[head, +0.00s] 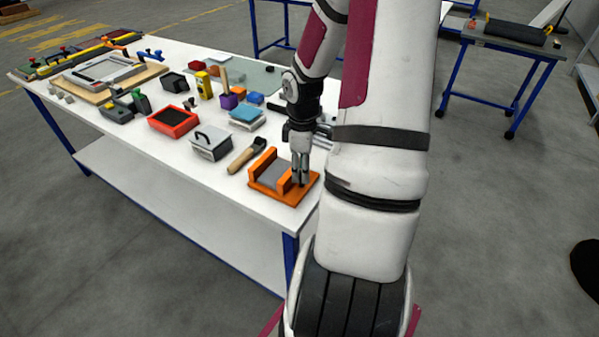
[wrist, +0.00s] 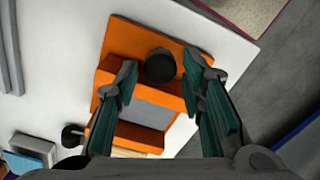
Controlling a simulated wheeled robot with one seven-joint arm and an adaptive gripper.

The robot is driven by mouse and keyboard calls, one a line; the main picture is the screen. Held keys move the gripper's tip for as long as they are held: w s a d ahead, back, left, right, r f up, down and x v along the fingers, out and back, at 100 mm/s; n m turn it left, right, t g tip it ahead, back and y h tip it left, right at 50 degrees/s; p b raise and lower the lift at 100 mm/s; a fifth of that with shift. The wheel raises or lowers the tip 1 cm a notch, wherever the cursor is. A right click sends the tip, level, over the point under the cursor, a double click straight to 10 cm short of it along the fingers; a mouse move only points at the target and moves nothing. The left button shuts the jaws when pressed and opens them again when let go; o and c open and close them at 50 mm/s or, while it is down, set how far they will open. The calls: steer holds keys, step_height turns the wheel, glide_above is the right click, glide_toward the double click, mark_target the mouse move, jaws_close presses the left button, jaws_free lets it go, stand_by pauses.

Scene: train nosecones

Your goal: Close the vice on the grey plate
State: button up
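The orange vice (head: 262,160) sits at the near right corner of the white table, and it also shows in the wrist view (wrist: 140,38). The grey plate (head: 273,175) lies between its two upright orange jaws; part of it shows in the wrist view (wrist: 146,107). My gripper (head: 300,180) points down over the vice's right end, beside the right jaw. In the wrist view my gripper (wrist: 162,75) is open, its fingers on either side of a dark round knob (wrist: 160,66). Gaps show between knob and fingers. The knob is hidden behind the fingers in the head view.
A wooden-handled brush (head: 244,155) and a grey box with a handle (head: 210,142) stand left of the vice. A red tray (head: 174,121) and several small items lie farther back. The table's edge (head: 250,218) is close to the vice.

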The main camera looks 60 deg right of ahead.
steer(key=shift+f, duration=0.7)
jaws_close()
steer(key=shift+m+p, duration=0.35)
steer(key=shift+m, duration=1.85)
jaws_free()
step_height(320, 180, up, 12)
